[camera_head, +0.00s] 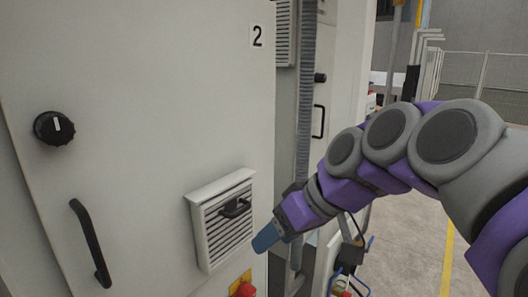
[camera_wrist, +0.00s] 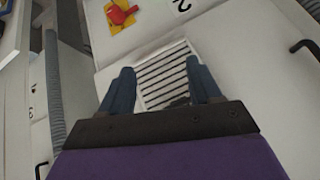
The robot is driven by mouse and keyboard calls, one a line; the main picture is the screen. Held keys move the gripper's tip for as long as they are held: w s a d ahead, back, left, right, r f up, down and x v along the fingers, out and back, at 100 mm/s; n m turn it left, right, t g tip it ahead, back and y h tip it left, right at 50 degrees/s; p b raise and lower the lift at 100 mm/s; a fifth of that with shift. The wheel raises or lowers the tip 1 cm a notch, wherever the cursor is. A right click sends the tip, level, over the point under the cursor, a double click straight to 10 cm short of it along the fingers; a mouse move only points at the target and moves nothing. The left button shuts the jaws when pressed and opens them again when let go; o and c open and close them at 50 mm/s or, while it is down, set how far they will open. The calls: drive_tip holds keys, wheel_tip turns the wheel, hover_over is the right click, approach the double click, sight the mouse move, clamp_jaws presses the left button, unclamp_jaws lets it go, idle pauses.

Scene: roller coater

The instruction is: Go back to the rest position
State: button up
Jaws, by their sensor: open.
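My gripper (camera_head: 266,238) has blue fingers and is at the end of my purple and grey arm, in front of the pale cabinet (camera_head: 140,120). In the head view its fingers are just right of and below the louvred vent (camera_head: 228,225), which has a small black handle (camera_head: 234,208). In the wrist view the fingers (camera_wrist: 160,82) are spread apart, with the vent (camera_wrist: 165,72) seen between them. Nothing is held between them. I cannot tell how far the fingertips are from the cabinet face.
A red knob on a yellow plate (camera_head: 243,287) is below the vent. The cabinet has a black rotary knob (camera_head: 54,128) and a black handle (camera_head: 90,242) at left. A grey ribbed conduit (camera_head: 305,90) stands behind the gripper. Open floor with a yellow line (camera_head: 448,258) is at right.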

drive_tip(key=s+d+f+m+g+h+b, duration=0.1)
drive_tip(key=s+d+f+m+b, duration=0.1)
drive_tip(key=s+f, duration=0.3)
drive_tip(key=s+d+f+m+g+h+b, duration=0.1)
drive_tip(key=s+f, duration=0.5)
drive_tip(key=f, duration=0.7)
drive_tip(key=shift+d+m+h+b, duration=0.35)
drive_tip(key=shift+d+m+h, duration=0.15)
drive_tip(key=shift+d+h, duration=0.25)
drive_tip(key=s+d+f+m+g+h+b, duration=0.1)
drive_tip(key=s+d+f, duration=0.1)
drive_tip(key=s+f, duration=0.2)
drive_tip(key=s+d+f+m+g+h+b, duration=0.1)
drive_tip(key=s+d+f, duration=0.1)
drive_tip(key=s+f, duration=0.3)
drive_tip(key=s+d+f+m+h+b, duration=0.1)
drive_tip(key=s+d+f, duration=0.2)
drive_tip(key=s+f, duration=0.1)
drive_tip(key=shift+s+f+m+g, duration=0.15)
drive_tip(key=shift+f+m+g, duration=0.15)
drive_tip(key=shift+g, duration=0.1)
drive_tip(key=shift+c, duration=0.2)
